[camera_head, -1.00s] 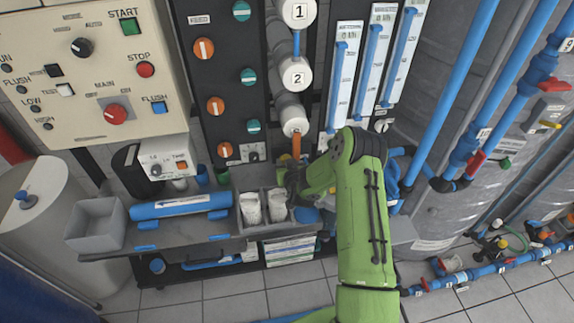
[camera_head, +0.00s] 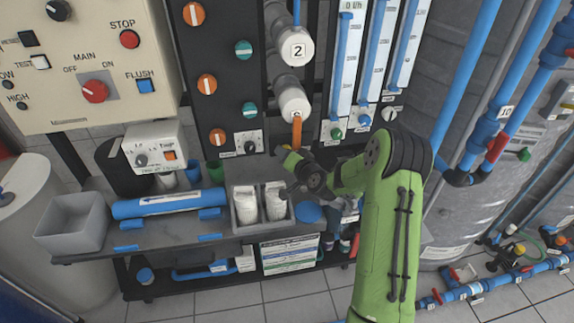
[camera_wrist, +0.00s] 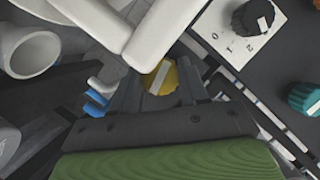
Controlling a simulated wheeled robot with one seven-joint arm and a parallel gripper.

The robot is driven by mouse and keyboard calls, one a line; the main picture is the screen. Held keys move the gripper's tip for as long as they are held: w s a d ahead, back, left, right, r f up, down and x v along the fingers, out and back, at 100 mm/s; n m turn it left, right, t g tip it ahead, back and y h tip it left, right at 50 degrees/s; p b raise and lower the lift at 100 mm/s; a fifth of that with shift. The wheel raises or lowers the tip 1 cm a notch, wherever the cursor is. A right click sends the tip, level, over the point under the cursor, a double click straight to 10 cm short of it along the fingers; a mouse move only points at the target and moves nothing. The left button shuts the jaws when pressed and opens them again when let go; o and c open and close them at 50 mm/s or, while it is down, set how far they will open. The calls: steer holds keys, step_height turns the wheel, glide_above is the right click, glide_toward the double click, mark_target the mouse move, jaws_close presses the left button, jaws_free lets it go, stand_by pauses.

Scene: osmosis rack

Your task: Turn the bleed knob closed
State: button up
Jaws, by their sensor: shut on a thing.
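A yellow knob with a pale bar across its face (camera_wrist: 160,78) sits between the fingers of my gripper (camera_wrist: 160,92) in the wrist view. I take it to be the bleed knob; no label on it can be read. My gripper is shut on it, and the pale bar runs at a slant. In the head view my gripper (camera_head: 287,153) is at the lower end of the dark panel, just below the orange pipe. Only a small bit of yellow (camera_head: 284,149) shows there, as the gripper hides the rest.
A black dial (camera_wrist: 258,17) and a teal knob (camera_wrist: 305,97) lie right of my gripper in the wrist view. White pipe parts (camera_wrist: 165,30) pass close by. Below stand a holder with two white containers (camera_head: 246,207), a blue cylinder (camera_head: 168,202) and a grey bin (camera_head: 72,222).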

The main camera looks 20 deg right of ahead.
steer(key=shift+f+m+t+y+b, duration=0.1)
steer(key=shift+m+t+y+b, duration=0.25)
steer(key=shift+m+b, duration=0.55)
steer(key=o, duration=1.1)
steer(key=shift+c, duration=0.2)
steer(key=b+v, duration=0.1)
steer(key=v, duration=1.5)
steer(key=shift+b, duration=0.35)
steer(key=shift+w, duration=0.15)
